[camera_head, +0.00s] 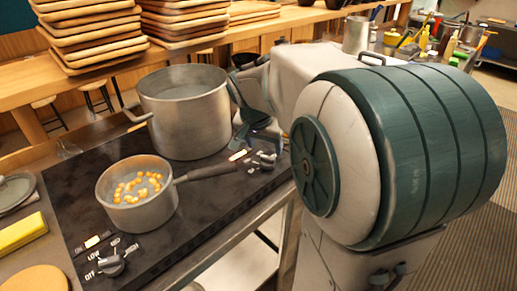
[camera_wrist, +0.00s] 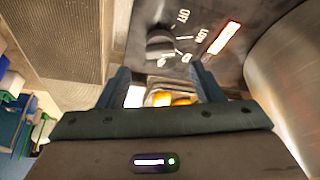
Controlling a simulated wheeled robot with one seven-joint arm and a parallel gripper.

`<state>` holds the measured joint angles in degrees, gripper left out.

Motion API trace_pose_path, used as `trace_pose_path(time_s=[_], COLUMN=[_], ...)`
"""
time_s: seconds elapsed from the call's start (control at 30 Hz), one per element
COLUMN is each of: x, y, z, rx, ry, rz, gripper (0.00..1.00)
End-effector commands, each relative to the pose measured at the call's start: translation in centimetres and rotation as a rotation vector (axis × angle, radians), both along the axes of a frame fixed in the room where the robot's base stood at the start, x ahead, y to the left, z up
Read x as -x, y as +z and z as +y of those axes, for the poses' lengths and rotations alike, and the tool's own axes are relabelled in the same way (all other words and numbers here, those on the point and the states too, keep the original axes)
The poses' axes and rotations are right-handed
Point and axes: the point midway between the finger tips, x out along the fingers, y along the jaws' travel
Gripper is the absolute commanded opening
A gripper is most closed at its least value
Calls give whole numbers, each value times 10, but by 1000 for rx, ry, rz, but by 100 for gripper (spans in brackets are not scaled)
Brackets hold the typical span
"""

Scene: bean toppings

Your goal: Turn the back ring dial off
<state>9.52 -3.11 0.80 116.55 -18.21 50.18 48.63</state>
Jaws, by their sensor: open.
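The back ring dial (camera_head: 266,159) is a dark knob at the hob's right edge, beside the large pot. In the wrist view the dial (camera_wrist: 160,42) sits just ahead of my fingers, with OFF, LOW and further markings around its right side. A bright orange-white bar (camera_wrist: 224,38) glows near it. My gripper (camera_head: 258,136) is at the hob edge just above the dial, partly hidden by my arm. In the wrist view my gripper (camera_wrist: 162,74) is open, its two fingers apart with nothing held between them. The dial appears beyond the fingertips, apart from them.
A large steel pot (camera_head: 187,115) stands on the back of the hob, close to my gripper. A small pan (camera_head: 135,211) holding orange beans stands in front, its handle pointing toward the back dial. The front dial (camera_head: 112,263) is at the near corner. Stacked trays (camera_head: 90,30) stand behind.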

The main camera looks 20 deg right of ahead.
Motion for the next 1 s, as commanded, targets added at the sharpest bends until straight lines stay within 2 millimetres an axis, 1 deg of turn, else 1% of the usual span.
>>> trace_pose_path(time_s=[0.03,0.1,0.2,0.3,0.47,0.7,0.77,0.8,0.87,1.0], x=[-2,-6,-10,-12,-14,-14,-14,-14,-14,-14], y=[-11,-23,-36,-44,-51,-51,-51,-51,-51,-50], z=[-3,-7,-11,-14,-15,-15,-15,-15,-15,-15], rx=[-1,-2,-1,0,0,0,0,0,0,-1], ry=[-1,-1,0,1,1,1,1,1,1,3], rz=[5,4,4,2,0,0,0,0,0,-1], gripper=[60,60,60,60,60,60,43,32,16,15])
